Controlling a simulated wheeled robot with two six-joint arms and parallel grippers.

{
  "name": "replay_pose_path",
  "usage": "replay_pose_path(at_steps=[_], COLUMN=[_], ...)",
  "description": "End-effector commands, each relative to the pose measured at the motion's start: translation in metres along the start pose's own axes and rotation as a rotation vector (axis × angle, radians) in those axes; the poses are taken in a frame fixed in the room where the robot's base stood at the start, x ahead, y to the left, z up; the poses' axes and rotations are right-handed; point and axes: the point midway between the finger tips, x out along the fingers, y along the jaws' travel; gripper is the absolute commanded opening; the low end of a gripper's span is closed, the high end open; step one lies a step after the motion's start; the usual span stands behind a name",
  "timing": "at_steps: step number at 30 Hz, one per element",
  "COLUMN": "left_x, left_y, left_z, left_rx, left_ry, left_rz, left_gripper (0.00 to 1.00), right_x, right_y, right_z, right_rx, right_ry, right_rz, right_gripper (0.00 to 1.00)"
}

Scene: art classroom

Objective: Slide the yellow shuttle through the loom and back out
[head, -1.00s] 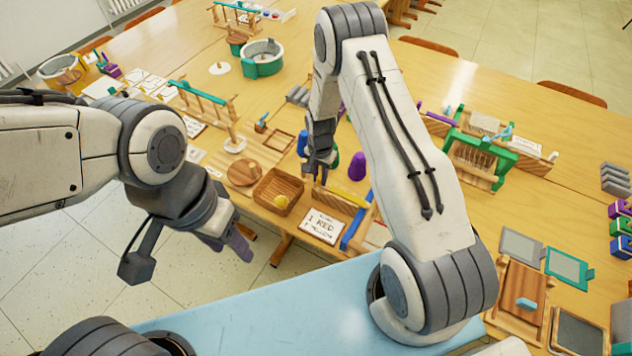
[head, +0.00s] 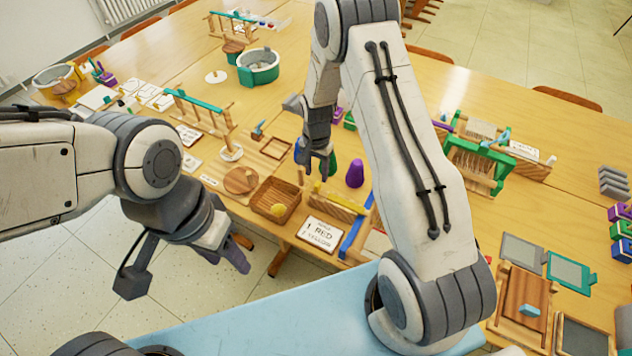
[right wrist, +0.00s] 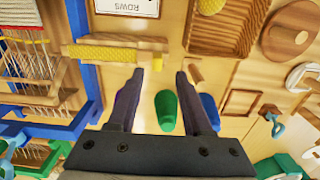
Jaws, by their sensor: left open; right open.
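The yellow shuttle (right wrist: 115,53), a textured yellow bar with wooden ends, lies beside the blue-framed loom (right wrist: 84,60) in the right wrist view. In the head view the shuttle (head: 340,202) is near the front of the table, and the loom's blue frame (head: 355,235) is mostly hidden behind my right arm. My right gripper (right wrist: 160,74) is open and empty. In the wrist view its fingertips appear just short of the shuttle, not around it. The right gripper (head: 315,168) also shows in the head view. My left gripper (head: 228,258) is open and empty, off the table's front edge.
A wooden basket (head: 275,200) and a row card (head: 321,233) are near the shuttle. A green loom (head: 478,162) stands further right.

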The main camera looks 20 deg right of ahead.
Motion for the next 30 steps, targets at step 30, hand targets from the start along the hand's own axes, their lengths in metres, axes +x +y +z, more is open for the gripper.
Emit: replay_pose_path(at_steps=[30], left_x=[0.011], left_y=[-0.001], left_z=[0.001], left_rx=[0.001], left_ry=[0.000], left_rz=[0.000], left_gripper=[0.50], right_x=[-0.063], right_y=[-0.006], right_z=[0.014], right_rx=[-0.059], right_ry=[0.003], right_rz=[-0.006], right_gripper=[0.50])
